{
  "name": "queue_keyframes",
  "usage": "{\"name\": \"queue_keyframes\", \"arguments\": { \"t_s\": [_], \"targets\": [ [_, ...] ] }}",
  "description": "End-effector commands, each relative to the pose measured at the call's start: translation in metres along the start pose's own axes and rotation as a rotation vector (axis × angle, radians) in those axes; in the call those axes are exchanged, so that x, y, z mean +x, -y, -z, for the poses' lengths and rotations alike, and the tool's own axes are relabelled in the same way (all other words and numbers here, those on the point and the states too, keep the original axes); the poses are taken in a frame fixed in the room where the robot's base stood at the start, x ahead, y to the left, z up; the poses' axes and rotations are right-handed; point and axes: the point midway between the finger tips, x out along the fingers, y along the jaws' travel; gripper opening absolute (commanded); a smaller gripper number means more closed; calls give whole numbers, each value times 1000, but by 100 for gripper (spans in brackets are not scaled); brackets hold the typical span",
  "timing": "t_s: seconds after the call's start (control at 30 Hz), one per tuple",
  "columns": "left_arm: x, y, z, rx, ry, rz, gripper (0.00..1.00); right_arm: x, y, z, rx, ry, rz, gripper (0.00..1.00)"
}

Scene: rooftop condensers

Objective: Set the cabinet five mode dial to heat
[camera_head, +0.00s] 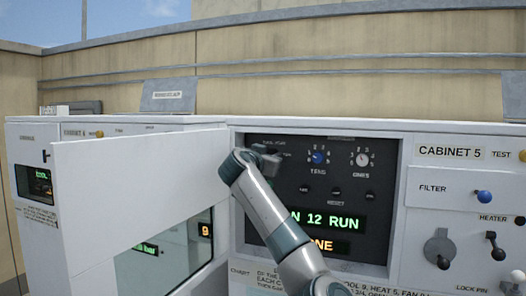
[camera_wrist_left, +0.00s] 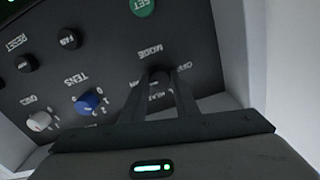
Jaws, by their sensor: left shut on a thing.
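Cabinet five (camera_head: 420,180) stands at the right with its dark control panel (camera_head: 378,205) exposed. My left gripper (camera_head: 262,158) is at the panel's upper left and hides most of the mode dial in the head view. In the left wrist view, which is turned over, the dark mode dial (camera_wrist_left: 160,76) sits between the fingers of my left gripper (camera_wrist_left: 160,84), under the word MODE. The gripper is shut on it. Small labels surround the dial, partly hidden by the fingers; I cannot tell which one it points at. My right gripper is not in view.
A blue TENS dial (camera_head: 318,157) and a white ONES dial (camera_head: 362,159) are right of the gripper. A green SET button (camera_wrist_left: 143,7) is near the mode dial. A white door (camera_head: 140,190) stands open at left. The green display (camera_head: 335,221) ends in 12 RUN.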

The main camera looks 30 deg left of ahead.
Motion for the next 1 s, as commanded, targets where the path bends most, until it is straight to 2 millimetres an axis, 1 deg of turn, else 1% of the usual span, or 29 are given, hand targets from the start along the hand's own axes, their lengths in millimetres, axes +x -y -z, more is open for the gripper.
{"name": "queue_keyframes", "arguments": {
  "t_s": [0.17,0.47,0.7,1.0],
  "targets": [
    [0,-1,-5,-29,2,0,5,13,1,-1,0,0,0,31],
    [1,-1,-8,-147,4,1,5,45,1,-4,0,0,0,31],
    [1,-1,-6,-299,5,-2,5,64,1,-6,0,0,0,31],
    [1,-1,-5,-568,6,-2,5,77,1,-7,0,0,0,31]
  ]
}}
